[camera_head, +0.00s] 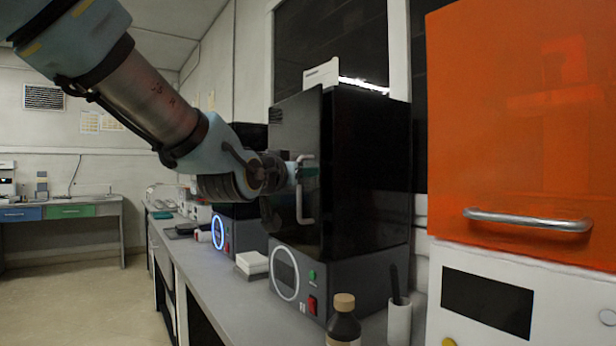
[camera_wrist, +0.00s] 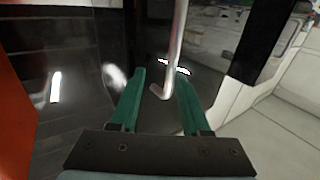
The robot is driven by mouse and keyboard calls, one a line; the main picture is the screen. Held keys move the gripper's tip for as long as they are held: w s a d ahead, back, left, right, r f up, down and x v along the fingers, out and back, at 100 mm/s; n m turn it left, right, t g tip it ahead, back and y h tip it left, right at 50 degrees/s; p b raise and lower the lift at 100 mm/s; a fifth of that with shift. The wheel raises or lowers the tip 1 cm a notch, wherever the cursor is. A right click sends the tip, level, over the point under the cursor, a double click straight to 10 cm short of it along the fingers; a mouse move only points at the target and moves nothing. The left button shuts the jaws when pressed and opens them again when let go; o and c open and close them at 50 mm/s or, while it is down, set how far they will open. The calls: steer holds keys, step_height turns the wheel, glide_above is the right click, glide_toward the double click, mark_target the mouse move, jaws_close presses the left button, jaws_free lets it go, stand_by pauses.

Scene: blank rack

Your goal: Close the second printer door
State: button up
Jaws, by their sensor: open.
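The second printer (camera_head: 365,180) is a black cabinet on a grey base with a white ring, standing mid-bench in the head view. Its dark glossy door (camera_head: 290,125) faces left and carries a silver bar handle (camera_head: 303,205). I cannot tell for sure whether the door stands ajar. My gripper (camera_head: 305,172) is at the handle, partly hidden by my arm. In the wrist view my open gripper (camera_wrist: 160,80) has two green fingers, one on each side of the handle (camera_wrist: 176,45), with gaps showing. The glossy door (camera_wrist: 140,30) lies beyond.
An orange-fronted machine (camera_head: 520,130) with a silver handle stands close at the right. A brown bottle (camera_head: 343,325) and a white cup with a dark stick (camera_head: 399,320) stand in front of the printer. White boxes (camera_head: 252,263) and another printer (camera_head: 240,232) are farther left along the bench.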

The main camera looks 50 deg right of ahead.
steer(key=v, duration=0.7)
steer(key=shift+b, duration=0.3)
steer(key=shift+s+a, duration=0.1)
steer(key=shift+s, duration=0.05)
